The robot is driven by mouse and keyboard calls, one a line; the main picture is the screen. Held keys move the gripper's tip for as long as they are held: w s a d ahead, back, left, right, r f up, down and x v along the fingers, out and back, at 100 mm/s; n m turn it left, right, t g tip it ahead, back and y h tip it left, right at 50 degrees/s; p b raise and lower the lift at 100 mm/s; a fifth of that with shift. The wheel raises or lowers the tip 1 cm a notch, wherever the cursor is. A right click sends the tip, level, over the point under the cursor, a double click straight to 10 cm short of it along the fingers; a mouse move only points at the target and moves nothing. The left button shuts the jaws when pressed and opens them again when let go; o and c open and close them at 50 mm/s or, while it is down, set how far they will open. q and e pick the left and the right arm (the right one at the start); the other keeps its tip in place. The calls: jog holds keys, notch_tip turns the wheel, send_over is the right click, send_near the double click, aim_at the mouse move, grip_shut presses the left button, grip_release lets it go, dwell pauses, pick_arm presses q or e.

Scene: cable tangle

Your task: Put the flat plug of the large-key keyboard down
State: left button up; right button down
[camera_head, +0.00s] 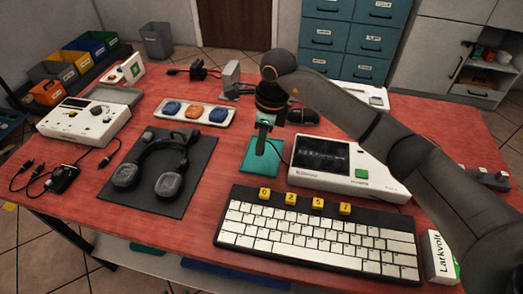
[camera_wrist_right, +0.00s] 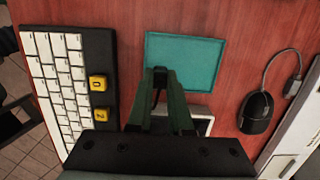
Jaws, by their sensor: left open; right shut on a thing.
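The large-key keyboard (camera_head: 318,236), with white keys and yellow number blocks, lies at the front of the red table; part of it shows in the right wrist view (camera_wrist_right: 62,88). My right gripper (camera_head: 262,146) points down over the teal mat (camera_head: 252,168). In the right wrist view its green fingers (camera_wrist_right: 160,76) are closed at the mat's near edge, with the mat (camera_wrist_right: 205,62) beyond. A small dark piece, apparently the flat plug (camera_wrist_right: 160,82), is between the fingers, mostly hidden. I cannot tell whether it touches the mat. My left gripper is not in view.
A white device with a dark screen (camera_head: 325,156) stands right of the mat. A headset (camera_head: 150,165) lies on a dark mat to the left. A black mouse (camera_wrist_right: 257,108) and tray of coloured pieces (camera_head: 193,113) are behind. Bare table lies between headset and teal mat.

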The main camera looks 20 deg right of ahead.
jog(key=shift+w+d+f, duration=0.1)
jog(key=shift+w+f, duration=0.4)
jog(key=shift+f, duration=1.6)
jog(key=shift+f, duration=0.1)
jog(key=shift+f, duration=0.15)
jog(key=c, duration=0.8)
grip_release()
jog(key=shift+c, duration=0.2)
